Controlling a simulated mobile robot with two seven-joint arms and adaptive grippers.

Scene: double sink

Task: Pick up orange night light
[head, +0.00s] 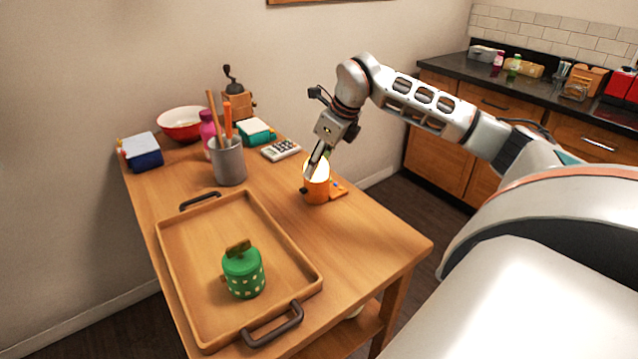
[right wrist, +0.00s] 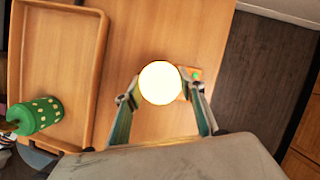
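The orange night light (head: 317,190) stands upright on the wooden table, right of the tray, with a bright glowing top. In the right wrist view its round lit top (right wrist: 160,83) sits between the two fingers. My right gripper (head: 318,160) points down at the night light from above. My left gripper does not show in either view.
A wooden tray (head: 190,290) with dark handles holds a green jar (head: 243,272). A grey utensil cup (head: 228,163), a calculator (head: 281,150) and a coffee grinder (head: 236,100) stand behind. A small flat orange item (head: 338,189) lies right beside the light.

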